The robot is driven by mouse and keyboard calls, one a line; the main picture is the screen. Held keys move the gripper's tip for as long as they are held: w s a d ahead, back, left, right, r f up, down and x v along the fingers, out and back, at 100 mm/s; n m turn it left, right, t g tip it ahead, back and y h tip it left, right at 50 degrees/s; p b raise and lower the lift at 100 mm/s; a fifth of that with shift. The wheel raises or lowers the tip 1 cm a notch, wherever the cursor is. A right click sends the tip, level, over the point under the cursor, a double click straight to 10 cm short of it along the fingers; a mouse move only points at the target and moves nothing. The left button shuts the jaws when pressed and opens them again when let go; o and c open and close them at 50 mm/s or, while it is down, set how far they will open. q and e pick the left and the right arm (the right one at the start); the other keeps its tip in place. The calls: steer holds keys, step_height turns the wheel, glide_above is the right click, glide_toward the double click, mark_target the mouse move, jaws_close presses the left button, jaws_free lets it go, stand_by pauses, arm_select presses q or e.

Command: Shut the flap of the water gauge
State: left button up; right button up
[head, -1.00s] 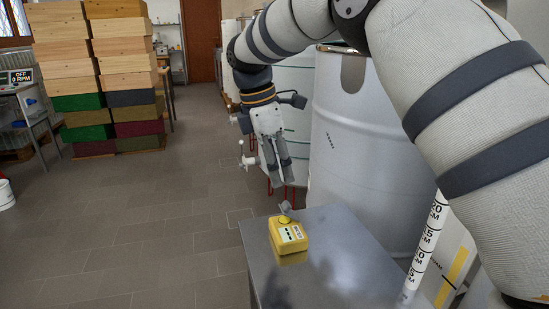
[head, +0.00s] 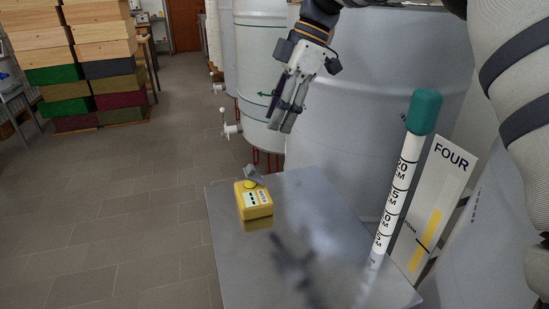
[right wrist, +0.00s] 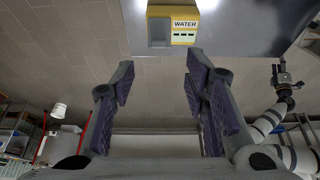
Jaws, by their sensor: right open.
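The water gauge is a small yellow box (head: 254,200) on the metal table's left side, with a label and a yellow round part on top. A grey flap (head: 253,174) stands raised at its back edge in the head view. In the right wrist view the box (right wrist: 184,26), lettered WATER, is at the top, with a grey part beside it. My right gripper (head: 281,124) is open and empty, above and beyond the gauge, fingers pointing down, touching nothing. My left gripper (right wrist: 285,83) seems to show at the right of the right wrist view, too small to read.
The grey metal table (head: 305,228) is mostly bare. A white measuring stick with a green cap (head: 424,111) and a FOUR sign (head: 437,200) stand at its right. Large pale tanks (head: 360,110) rise close behind. Stacked crates (head: 106,70) stand far left.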

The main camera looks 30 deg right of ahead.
mark_target(251, 165)
steer(key=x, duration=0.5)
steer(key=a+x, duration=0.1)
steer(key=x, duration=0.5)
steer(key=shift+w+a+f, duration=0.1)
steer(key=shift+w+a, duration=0.05)
steer(key=shift+w, duration=0.05)
jaws_close()
